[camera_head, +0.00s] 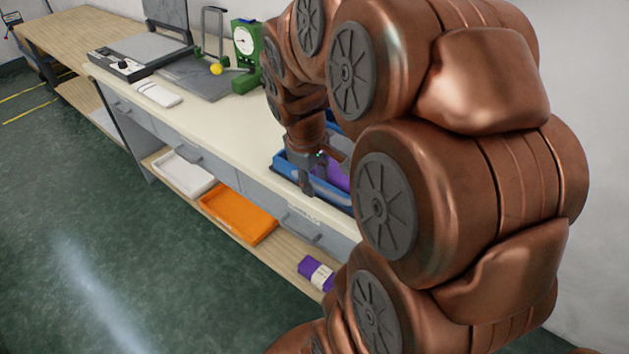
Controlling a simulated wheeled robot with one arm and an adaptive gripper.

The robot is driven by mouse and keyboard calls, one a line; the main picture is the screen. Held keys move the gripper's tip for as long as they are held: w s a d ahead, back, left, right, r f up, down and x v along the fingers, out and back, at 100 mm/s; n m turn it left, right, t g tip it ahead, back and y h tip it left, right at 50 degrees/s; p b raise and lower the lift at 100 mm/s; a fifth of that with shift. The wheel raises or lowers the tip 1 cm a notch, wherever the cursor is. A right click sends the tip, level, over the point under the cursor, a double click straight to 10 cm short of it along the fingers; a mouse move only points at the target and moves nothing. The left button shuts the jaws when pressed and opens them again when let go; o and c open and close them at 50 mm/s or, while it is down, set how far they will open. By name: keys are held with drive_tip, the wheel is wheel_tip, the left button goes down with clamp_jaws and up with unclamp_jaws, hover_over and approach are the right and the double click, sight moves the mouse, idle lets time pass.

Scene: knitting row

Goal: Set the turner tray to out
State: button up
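I cannot tell for certain which tray is the turner tray. A blue tray (281,168) sits on the cream bench top, with a purple item (337,174) in it; my arm hides much of its right side. An orange tray (238,215) and a white tray (184,174) lie on the low shelf under the bench. My gripper (308,190) points down at the blue tray's front side, in front of its inside as seen here. Whether it touches the tray, and whether its fingers are apart, is too small to tell.
Drawer handles (301,232) jut forward. Floor at left is clear.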

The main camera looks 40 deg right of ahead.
wheel_tip(320, 180, up, 11)
drive_tip(key=a, duration=0.2)
drive_tip(key=shift+s, duration=0.25)
drive_tip(key=shift+a, duration=0.1)
idle(0.4)
drive_tip(key=s+a+f+g+y+p, duration=0.1)
drive_tip(key=s+a+f, duration=0.3)
drive_tip(key=s+a, duration=0.2)
drive_tip(key=s+a+f+m+g+y+p, duration=0.1)
drive_tip(key=s+a+f+p, duration=0.1)
drive_tip(key=s+a+f, duration=0.2)
drive_tip(key=s+a, duration=0.3)
drive_tip(key=a, duration=0.3)
drive_tip(key=shift+a+f+m, duration=0.3)
drive_tip(key=shift+a+f, duration=0.05)
drive_tip(key=shift+a, duration=0.05)
drive_tip(key=shift+s, duration=0.1)
idle(0.9)
